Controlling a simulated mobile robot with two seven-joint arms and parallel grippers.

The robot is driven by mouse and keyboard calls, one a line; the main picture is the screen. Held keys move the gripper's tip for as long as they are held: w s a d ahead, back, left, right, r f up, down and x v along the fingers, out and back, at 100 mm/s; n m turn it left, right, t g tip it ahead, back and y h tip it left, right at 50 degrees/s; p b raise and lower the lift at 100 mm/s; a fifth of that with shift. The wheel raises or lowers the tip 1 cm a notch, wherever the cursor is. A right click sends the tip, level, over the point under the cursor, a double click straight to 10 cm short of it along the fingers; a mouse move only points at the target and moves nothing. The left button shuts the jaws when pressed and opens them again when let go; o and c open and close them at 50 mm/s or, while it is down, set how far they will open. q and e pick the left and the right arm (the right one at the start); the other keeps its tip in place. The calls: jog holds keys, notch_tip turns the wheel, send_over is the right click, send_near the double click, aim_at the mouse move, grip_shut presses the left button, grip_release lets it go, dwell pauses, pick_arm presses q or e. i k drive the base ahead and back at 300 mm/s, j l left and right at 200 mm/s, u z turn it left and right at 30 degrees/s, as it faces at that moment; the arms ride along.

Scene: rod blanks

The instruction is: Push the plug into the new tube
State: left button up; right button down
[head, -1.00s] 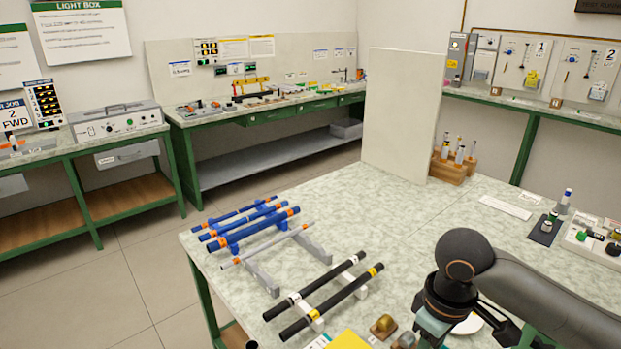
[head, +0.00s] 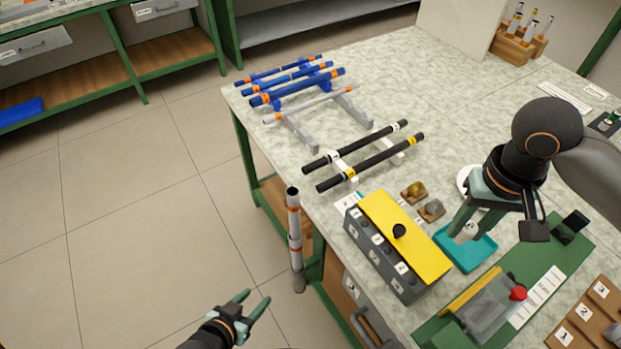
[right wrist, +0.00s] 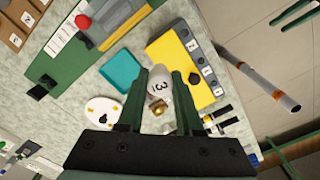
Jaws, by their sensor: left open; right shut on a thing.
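My right gripper (head: 463,224) is shut on a small whitish plug (head: 467,232) above the table's near part. In the right wrist view the plug (right wrist: 161,85) sits between the fingers and shows a "3". A grey tube (head: 294,240) with orange bands stands upright just off the table's left edge, its dark open end up. It also shows in the right wrist view (right wrist: 251,75), well apart from the plug. My left gripper (head: 253,304) is open and empty over the floor, below and left of the tube. I cannot tell which tube is the new one.
Racks on the table hold blue tubes (head: 297,87), a pale tube (head: 308,105) and black tubes (head: 371,162). A yellow-topped grey box (head: 405,236), a teal tray (head: 466,249) and a green board (head: 545,275) lie near the right gripper. The floor at left is clear.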

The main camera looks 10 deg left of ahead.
aim_at(294, 200)
jog(key=i+j+z, duration=0.25)
jog(key=j, duration=0.2)
jog(key=j+z, duration=0.25)
jog(key=j, duration=0.2)
jog(key=i+j+z, duration=0.1)
jog(key=j+z, duration=0.2)
jog(key=j, duration=0.2)
